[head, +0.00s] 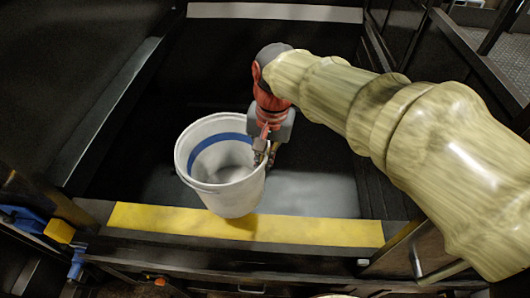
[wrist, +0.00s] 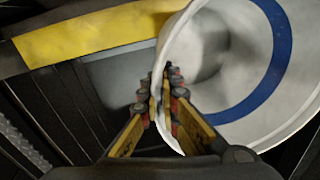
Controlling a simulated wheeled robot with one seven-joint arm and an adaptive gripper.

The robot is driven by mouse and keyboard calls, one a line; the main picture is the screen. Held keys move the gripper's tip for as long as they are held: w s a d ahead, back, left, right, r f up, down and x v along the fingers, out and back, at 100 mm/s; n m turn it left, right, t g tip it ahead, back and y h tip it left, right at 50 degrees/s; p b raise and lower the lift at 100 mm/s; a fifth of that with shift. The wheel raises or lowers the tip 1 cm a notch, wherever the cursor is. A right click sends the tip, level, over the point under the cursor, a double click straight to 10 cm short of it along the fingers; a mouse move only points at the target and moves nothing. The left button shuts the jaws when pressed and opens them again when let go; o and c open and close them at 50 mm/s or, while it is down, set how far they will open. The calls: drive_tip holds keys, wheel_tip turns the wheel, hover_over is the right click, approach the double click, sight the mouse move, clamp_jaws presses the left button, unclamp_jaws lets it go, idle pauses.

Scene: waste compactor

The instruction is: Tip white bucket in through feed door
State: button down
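The white bucket (head: 232,193) with a blue band inside hangs just above and behind the yellow sill, tilted a little with its mouth toward the camera. My gripper (head: 265,155) is shut on the right side of its rim. In the wrist view the bucket (wrist: 215,90) fills the right side, and my gripper's fingers (wrist: 166,100) pinch its wall from both sides. The bucket's inside looks empty. The feed door opening (head: 310,192) is the dark bay around the bucket, with a grey floor below.
The yellow sill strip (head: 310,230) runs along the front edge of the opening; it also shows in the wrist view (wrist: 90,32). Dark walls stand left and right. A blue and yellow latch (head: 58,231) sits at the lower left.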

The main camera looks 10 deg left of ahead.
drive_tip(key=s+d+b, duration=0.2)
drive_tip(key=s+b, duration=0.1)
drive_tip(key=s, duration=3.1)
drive_tip(key=shift+s, duration=0.3)
idle(0.5)
